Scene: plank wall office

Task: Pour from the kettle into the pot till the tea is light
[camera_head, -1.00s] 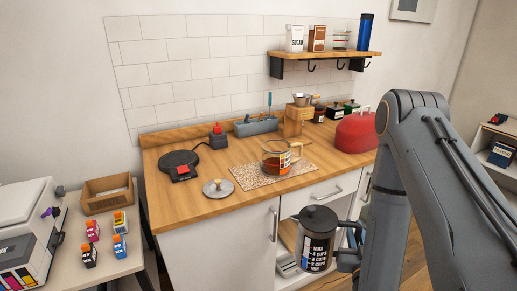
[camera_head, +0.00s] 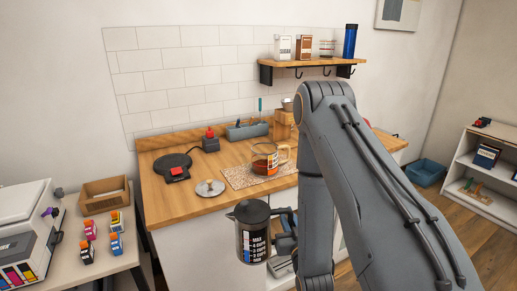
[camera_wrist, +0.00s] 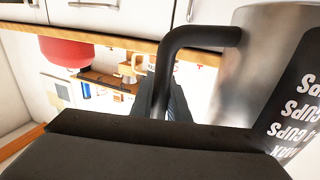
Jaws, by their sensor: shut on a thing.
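The kettle (camera_head: 254,236) is a dark, cylindrical vessel with a black lid, a black handle and cup markings on its side. My gripper (camera_head: 285,238) is shut on its handle and holds it upright in front of the counter, below the counter top. In the wrist view the kettle (camera_wrist: 262,65) fills the right side, with its black handle running to my gripper (camera_wrist: 165,110). The pot (camera_head: 263,163) is a clear glass vessel with a handle, holding reddish-orange tea, and stands open on a speckled mat (camera_head: 238,178). A round lid (camera_head: 210,188) with a knob lies left of the mat.
A black round plate with a red part (camera_head: 174,166) sits at the counter's left. A grey tool caddy (camera_head: 248,130) and wooden block (camera_head: 284,124) stand behind the pot. My arm hides the counter's right part. A side table with small bottles (camera_head: 116,243) is at left.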

